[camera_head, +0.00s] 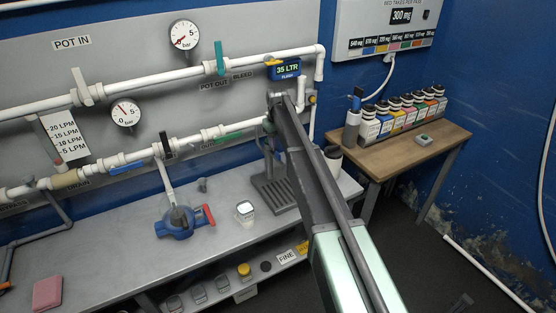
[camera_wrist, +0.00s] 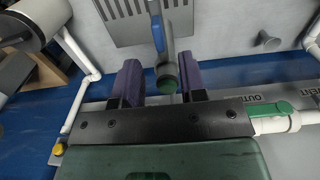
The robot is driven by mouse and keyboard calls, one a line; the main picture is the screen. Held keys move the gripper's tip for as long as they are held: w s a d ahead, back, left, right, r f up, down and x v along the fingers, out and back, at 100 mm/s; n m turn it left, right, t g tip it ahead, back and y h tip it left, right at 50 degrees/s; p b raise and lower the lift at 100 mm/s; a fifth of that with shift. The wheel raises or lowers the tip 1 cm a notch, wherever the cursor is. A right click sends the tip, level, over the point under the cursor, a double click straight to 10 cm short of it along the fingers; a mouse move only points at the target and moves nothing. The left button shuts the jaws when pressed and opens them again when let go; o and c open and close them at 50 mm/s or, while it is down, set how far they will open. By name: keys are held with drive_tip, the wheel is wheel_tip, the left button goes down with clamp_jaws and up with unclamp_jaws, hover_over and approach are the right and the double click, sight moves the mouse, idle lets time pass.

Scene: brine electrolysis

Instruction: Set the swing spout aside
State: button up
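The swing spout (camera_wrist: 168,68) appears to be the grey pipe with a green round end and a blue lever in the wrist view. Its end lies between the two purple fingers of my gripper (camera_wrist: 161,82). The fingers stand apart, with a visible gap on each side of the pipe, so no grip shows. In the head view my arm reaches to the pipework below the yellow-and-blue 35 LTR meter (camera_head: 285,70). My fingers and most of the spout are hidden there behind my arm.
A grey slotted drip tray (camera_head: 272,192) stands on the bench below; it also shows in the wrist view (camera_wrist: 120,28). A wooden table (camera_head: 400,155) with several bottles is at right.

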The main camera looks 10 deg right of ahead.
sight(278, 153)
wheel_tip(278, 153, down, 6)
drive_tip(key=b, duration=0.4)
drive_tip(key=shift+r, duration=0.1)
drive_tip(key=shift+d, duration=0.1)
clamp_jaws()
